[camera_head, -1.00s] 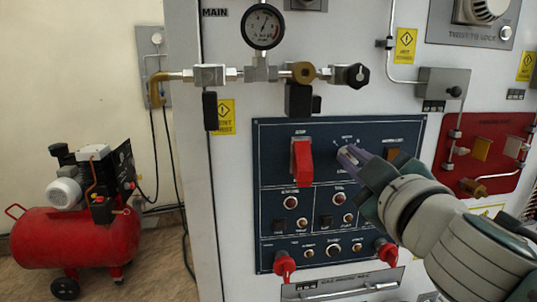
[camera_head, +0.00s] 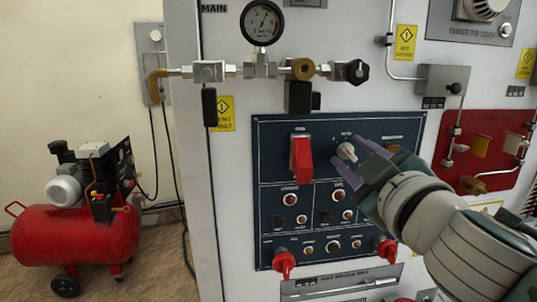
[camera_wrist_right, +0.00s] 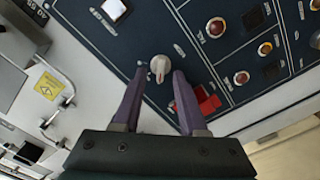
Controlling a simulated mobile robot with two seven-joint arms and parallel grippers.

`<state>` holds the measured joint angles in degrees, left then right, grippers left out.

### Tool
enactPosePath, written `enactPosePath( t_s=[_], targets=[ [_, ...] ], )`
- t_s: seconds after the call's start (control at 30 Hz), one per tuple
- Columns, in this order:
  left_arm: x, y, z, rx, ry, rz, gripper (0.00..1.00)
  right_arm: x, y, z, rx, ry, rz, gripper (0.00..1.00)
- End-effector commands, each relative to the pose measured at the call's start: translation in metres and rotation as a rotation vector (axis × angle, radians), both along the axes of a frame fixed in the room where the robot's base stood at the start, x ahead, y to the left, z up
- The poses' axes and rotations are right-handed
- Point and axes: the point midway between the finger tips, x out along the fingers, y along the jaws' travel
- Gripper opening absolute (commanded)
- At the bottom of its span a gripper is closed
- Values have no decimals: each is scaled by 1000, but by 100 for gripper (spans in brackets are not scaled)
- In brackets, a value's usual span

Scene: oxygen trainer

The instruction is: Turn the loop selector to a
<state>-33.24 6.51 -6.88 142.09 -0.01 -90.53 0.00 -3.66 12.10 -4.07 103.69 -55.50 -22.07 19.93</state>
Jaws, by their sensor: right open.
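The loop selector is a small pale rotary knob (camera_head: 346,151) near the top middle of the dark blue control panel (camera_head: 264,218). It also shows in the right wrist view (camera_wrist_right: 160,67), just beyond the fingertips. My right gripper (camera_head: 347,154) is open, with its purple fingers apart and aimed at the knob. In the right wrist view the fingertips (camera_wrist_right: 157,74) lie on either side of the knob's lower end; I cannot tell whether they touch it. The letters around the knob are too small to read. My left gripper is not in view.
Several lamps and small switches sit below. A pressure gauge (camera_head: 262,23) and pipework are above. A red compressor (camera_head: 78,235) stands on the floor at left.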

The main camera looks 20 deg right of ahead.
Motion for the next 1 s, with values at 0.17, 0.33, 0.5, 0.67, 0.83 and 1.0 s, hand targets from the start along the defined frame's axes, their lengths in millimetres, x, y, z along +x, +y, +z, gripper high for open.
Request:
enactPosePath(
  t_s=[0.17, 0.33, 0.5, 0.67, 0.83, 1.0],
  targets=[
    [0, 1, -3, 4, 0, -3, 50, -19, 5, -2, 2, 2, 1, 42],
    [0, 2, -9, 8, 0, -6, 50, -52, 12, -3, 4, 3, -1, 42],
    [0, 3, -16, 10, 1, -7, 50, -79, 19, -3, 4, 2, -1, 42],
    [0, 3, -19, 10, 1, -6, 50, -93, 22, -1, 1, 1, -1, 42],
    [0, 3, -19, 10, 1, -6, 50, -96, 23, 0, 0, 0, -1, 42],
    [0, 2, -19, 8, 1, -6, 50, -96, 23, 0, 0, -1, -1, 42]
  ],
)
